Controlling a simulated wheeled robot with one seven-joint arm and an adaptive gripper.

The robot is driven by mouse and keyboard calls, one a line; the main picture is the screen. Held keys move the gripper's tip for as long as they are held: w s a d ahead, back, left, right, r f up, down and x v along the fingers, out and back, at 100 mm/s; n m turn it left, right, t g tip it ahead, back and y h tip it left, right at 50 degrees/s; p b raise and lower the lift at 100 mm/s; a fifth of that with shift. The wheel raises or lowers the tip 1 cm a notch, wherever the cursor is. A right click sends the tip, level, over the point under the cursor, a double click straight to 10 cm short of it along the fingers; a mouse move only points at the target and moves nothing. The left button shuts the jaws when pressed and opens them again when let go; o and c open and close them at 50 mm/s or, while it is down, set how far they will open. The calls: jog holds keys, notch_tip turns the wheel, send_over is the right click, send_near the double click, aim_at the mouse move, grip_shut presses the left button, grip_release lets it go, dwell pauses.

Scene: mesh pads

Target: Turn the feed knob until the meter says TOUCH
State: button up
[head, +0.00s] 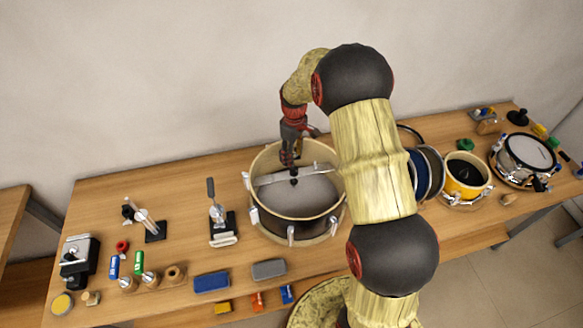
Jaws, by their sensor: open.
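The gripper is small and dark in this view. A small dark round part (294,181) shows at the bar just below the fingertips; it may be the feed knob, but I cannot tell whether the fingers are around it or above it. No meter can be picked out for certain and no reading is legible. A black and grey boxy device (77,262) stands at the table's left end.
Small stands (220,222), blue and green cylinders, and grey (269,269) and blue (212,282) blocks lie left of and in front of the drum. My arm hides the table right of it. A yellow drum (464,177) and a white-headed drum (527,152) stand farther right.

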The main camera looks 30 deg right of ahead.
aim_at(294, 171)
notch_tip(294, 171, down, 7)
dwell(0.4)
jog(key=shift+c, duration=0.6)
grip_shut()
